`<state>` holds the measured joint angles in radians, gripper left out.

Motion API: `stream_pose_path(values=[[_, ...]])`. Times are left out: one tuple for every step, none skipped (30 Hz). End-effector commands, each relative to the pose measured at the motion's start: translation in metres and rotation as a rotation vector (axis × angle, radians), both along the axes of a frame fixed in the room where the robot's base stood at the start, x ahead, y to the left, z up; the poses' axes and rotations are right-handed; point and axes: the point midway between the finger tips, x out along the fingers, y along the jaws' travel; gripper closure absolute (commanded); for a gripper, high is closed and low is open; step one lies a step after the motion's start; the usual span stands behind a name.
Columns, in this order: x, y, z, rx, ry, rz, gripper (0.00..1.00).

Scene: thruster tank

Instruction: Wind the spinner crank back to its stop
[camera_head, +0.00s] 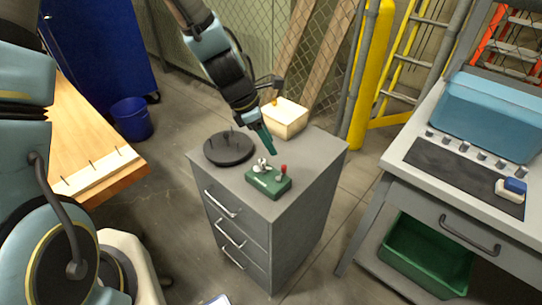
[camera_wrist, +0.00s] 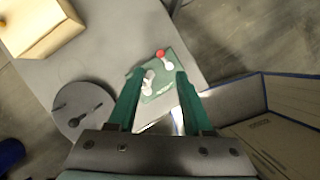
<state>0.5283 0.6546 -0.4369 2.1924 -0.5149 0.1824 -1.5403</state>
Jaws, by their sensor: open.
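A small green box (camera_head: 262,185) sits on top of the grey drawer cabinet (camera_head: 318,158). On it are a red-knobbed crank (camera_head: 283,170) and a white fitting (camera_head: 262,164). In the wrist view the green box (camera_wrist: 172,72) shows beyond my fingers, with the red knob (camera_wrist: 160,53) at its far edge and the white fitting (camera_wrist: 148,82) nearer the left finger. My gripper (camera_head: 270,152) is above the cabinet top, just behind the box. Its green fingers (camera_wrist: 158,88) are apart with nothing held between them.
A dark round disc (camera_head: 238,153) with upright pegs lies left of the green box. A pale wooden box (camera_head: 290,122) with an orange knob stands at the cabinet's back. A workbench (camera_head: 388,160) is at right, a wooden table (camera_head: 95,130) at left. The front-right cabinet top is clear.

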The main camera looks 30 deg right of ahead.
Motion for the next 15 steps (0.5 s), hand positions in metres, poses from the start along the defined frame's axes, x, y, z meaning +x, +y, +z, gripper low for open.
stream_pose_path(values=[[-0.002,-0.001,-0.005,0.002,0.003,-0.002,0.50],[-0.002,-0.002,-0.008,0.003,0.004,-0.002,0.50],[-0.003,-0.004,-0.013,0.003,0.004,-0.001,0.50],[-0.004,-0.006,-0.017,0.003,0.004,-0.001,0.50],[-0.005,-0.007,-0.022,0.003,0.005,-0.001,0.50],[-0.005,-0.010,-0.027,0.003,0.004,-0.002,0.50],[-0.006,-0.011,-0.032,0.003,0.004,-0.003,0.50],[-0.007,-0.013,-0.037,0.003,0.004,-0.003,0.50],[-0.008,-0.015,-0.043,0.003,0.005,-0.002,0.50],[-0.009,-0.017,-0.047,0.003,0.004,-0.002,0.50],[-0.009,-0.019,-0.051,0.002,0.003,-0.002,0.50],[-0.010,-0.021,-0.057,0.002,0.003,-0.004,0.50],[-0.011,-0.023,-0.061,0.002,0.002,-0.004,0.50],[-0.012,-0.024,-0.065,0.002,0.002,-0.003,0.50],[-0.012,-0.026,-0.070,0.002,0.002,-0.003,0.50]])
